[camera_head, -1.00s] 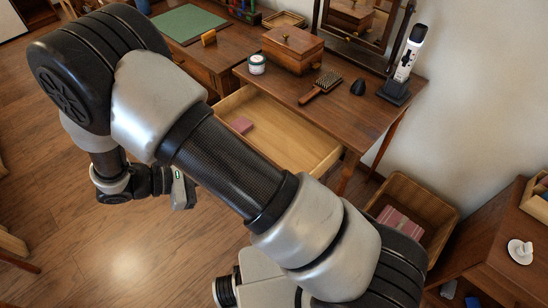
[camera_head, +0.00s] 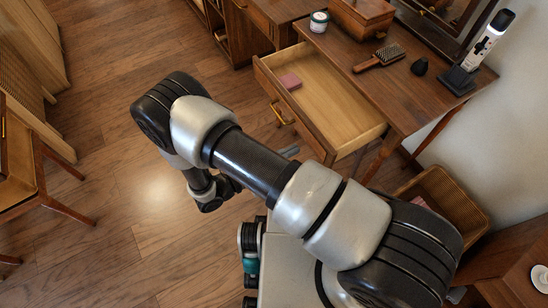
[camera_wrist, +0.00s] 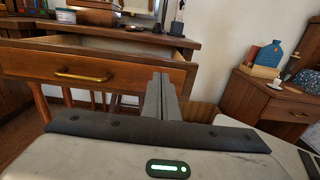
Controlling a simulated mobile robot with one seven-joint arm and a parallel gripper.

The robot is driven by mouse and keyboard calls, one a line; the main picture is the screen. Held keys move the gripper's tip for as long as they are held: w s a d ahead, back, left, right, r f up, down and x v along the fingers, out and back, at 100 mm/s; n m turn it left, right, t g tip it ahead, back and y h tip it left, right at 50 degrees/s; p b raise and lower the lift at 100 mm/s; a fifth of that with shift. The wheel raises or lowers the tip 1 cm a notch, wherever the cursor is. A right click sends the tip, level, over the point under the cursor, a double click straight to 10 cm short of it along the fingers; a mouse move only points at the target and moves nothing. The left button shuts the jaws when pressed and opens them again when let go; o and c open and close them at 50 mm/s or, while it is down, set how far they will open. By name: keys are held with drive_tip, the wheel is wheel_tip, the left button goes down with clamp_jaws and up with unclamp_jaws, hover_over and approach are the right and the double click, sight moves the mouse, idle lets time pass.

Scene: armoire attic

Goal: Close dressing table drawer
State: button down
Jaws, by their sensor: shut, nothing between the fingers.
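The dressing table (camera_head: 410,95) stands at the upper right in the head view. Its drawer (camera_head: 340,100) is pulled well out, with a pink block (camera_head: 290,82) lying inside. The brass handle (camera_head: 283,114) is on the drawer front; it also shows at the left in the wrist view (camera_wrist: 83,75). My gripper (camera_wrist: 162,78) is shut and empty in the wrist view. Its fingers point toward the right part of the drawer front, overlapping it in the picture; I cannot tell whether they touch. In the head view my arm mostly hides the gripper.
On the tabletop are a wooden box (camera_head: 361,17), a jar (camera_head: 319,21), a brush (camera_head: 380,57) and a device on a stand (camera_head: 487,45). A wicker basket (camera_head: 448,195) stands right of the table. A chair (camera_head: 40,190) is at left. Floor between is clear.

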sight(316, 139)
drive_tip(key=x, duration=0.5)
drive_tip(key=shift+w+d, duration=0.2)
drive_tip(key=shift+d, duration=0.1)
drive_tip(key=shift+w+d, duration=0.1)
drive_tip(key=shift+d, duration=0.05)
drive_tip(key=b+x, duration=0.1)
drive_tip(key=x, duration=2.1)
drive_tip(key=shift+f+b, duration=0.1)
drive_tip(key=shift+b, duration=0.25)
drive_tip(key=shift+x, duration=0.75)
drive_tip(key=shift+w+r, duration=0.1)
drive_tip(key=shift+r, duration=0.1)
drive_tip(key=shift+s+a+f, duration=0.15)
drive_tip(key=shift+s+a, duration=0.05)
drive_tip(key=shift+a, duration=0.3)
drive_tip(key=v, duration=1.3)
drive_tip(key=shift+s+a+p, duration=0.2)
drive_tip(key=shift+s+p, duration=0.1)
drive_tip(key=shift+p, duration=0.05)
